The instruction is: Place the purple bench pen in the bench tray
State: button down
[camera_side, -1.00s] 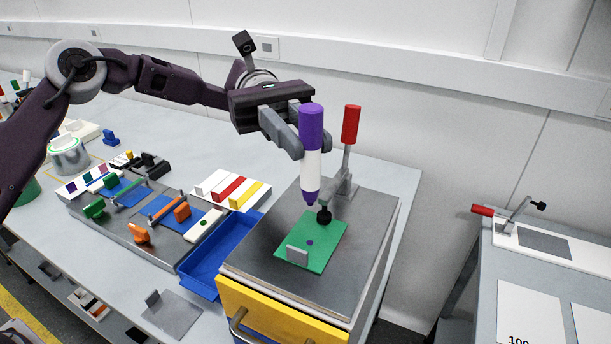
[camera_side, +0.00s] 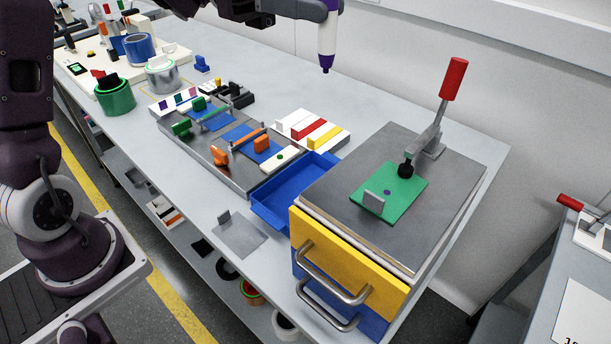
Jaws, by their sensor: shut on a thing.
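The purple bench pen (camera_side: 327,50) has a white middle and a purple tip. It hangs nearly upright, tip down, at the top of the picture; its upper end is cut off by the frame edge. My gripper (camera_side: 325,8) is shut on its upper part, and only part of the gripper shows. The pen is in the air, apart from everything below. A blue open-topped tray (camera_side: 273,209), which looks like the bench tray, sits on the bench against the left side of the drawer cabinet. I see nothing in it.
The cabinet (camera_side: 450,190) carries a green plate (camera_side: 408,188) with a purple dot, held by a red-handled clamp (camera_side: 453,80) standing tall. A white rack with colored bars (camera_side: 318,130) and a grey fixture board (camera_side: 240,180) lie near the blue tray. Bench behind the rack is clear.

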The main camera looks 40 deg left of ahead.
jog(key=s+a+n+t+y, duration=0.1)
jog(key=a+n+t, duration=0.3)
jog(key=a+t, duration=0.25)
jog(key=shift+g, duration=0.35)
notch_tip(320, 180, down, 33)
jog(key=shift+d+r, duration=0.15)
jog(key=c, duration=1.3)
grip_release()
